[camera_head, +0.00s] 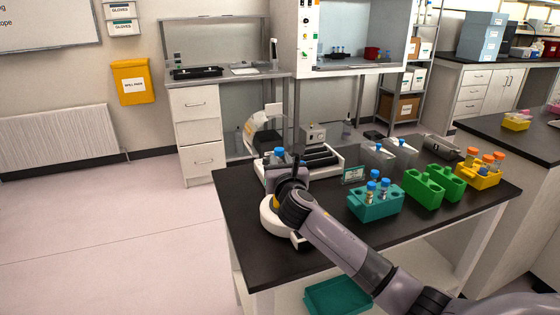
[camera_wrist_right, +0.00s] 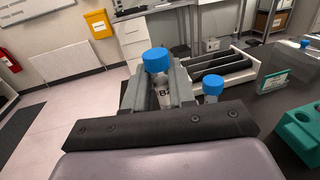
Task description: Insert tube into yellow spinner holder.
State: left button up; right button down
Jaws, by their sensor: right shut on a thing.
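My right gripper (camera_head: 280,172) is over the left part of the dark table. It is shut on a tube with a blue cap, which shows upright between the fingers in the wrist view (camera_wrist_right: 158,82); the cap also shows in the head view (camera_head: 279,152). A second blue-capped tube (camera_wrist_right: 212,88) is just right of the gripper in the wrist view; its lower part is hidden. A white round device (camera_head: 270,222) sits below the gripper, mostly covered by my arm. A small yellow patch (camera_head: 276,202) shows there; I cannot tell whether it is the spinner holder. My left gripper is not in view.
A teal rack (camera_head: 375,207) with blue-capped tubes, green racks (camera_head: 424,194) and a yellow rack (camera_head: 478,180) with orange-capped tubes stand to the right. A white tray with dark slots (camera_head: 322,160) is behind the gripper. The table's front left is clear.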

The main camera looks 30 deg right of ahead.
jog(key=shift+f+b, duration=1.3)
jog(key=shift+f, duration=0.95)
jog(key=shift+f, duration=0.3)
jog(key=c, duration=0.9)
grip_release()
jog(key=shift+o, duration=0.2)
jog(key=v, duration=0.7)
